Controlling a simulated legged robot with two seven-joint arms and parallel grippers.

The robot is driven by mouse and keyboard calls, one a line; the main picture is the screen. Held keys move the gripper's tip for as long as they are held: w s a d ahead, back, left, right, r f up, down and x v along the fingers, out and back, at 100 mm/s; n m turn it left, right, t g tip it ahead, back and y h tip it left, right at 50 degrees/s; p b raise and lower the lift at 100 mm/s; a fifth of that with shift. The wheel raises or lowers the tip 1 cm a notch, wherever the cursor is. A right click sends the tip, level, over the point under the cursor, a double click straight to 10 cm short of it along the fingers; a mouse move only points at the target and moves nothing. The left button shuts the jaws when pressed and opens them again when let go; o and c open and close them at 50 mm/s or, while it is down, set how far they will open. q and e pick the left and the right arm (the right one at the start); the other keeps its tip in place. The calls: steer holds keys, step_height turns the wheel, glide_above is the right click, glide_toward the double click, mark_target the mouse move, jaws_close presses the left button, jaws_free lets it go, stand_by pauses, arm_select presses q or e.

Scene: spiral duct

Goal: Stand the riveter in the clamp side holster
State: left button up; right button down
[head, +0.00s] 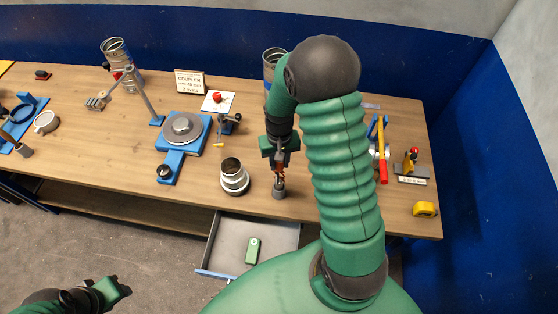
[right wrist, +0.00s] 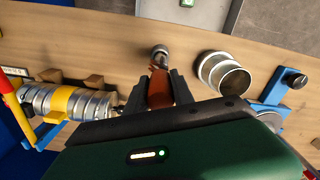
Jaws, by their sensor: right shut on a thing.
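My right gripper (head: 281,160) is shut on the riveter (head: 280,172), which has red-orange handles. It holds the riveter over a small grey cup-shaped holster (head: 279,190) near the table's front edge. In the right wrist view the riveter's handles (right wrist: 160,88) show between the fingers (right wrist: 158,92), with the grey holster (right wrist: 159,54) just beyond. The riveter's lower end is at the holster's mouth; I cannot tell how far inside it is. The clamp (head: 382,150) with a red and yellow handle is partly behind my right arm. My left gripper (head: 118,288) is low at the left, away from the table.
A metal duct collar (head: 233,178) stands left of the holster. A blue stand with a round disc (head: 182,130) is further left. An open drawer (head: 275,232) holds a green item (head: 253,250). A yellow tape measure (head: 425,209) lies at the right front.

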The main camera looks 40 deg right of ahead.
steer(key=shift+f+b, duration=0.65)
steer(key=shift+f, duration=0.3)
steer(key=c, duration=1)
jaws_free()
step_height(320, 180, up, 17)
steer(key=b, duration=0.3)
steer(key=shift+f, duration=0.1)
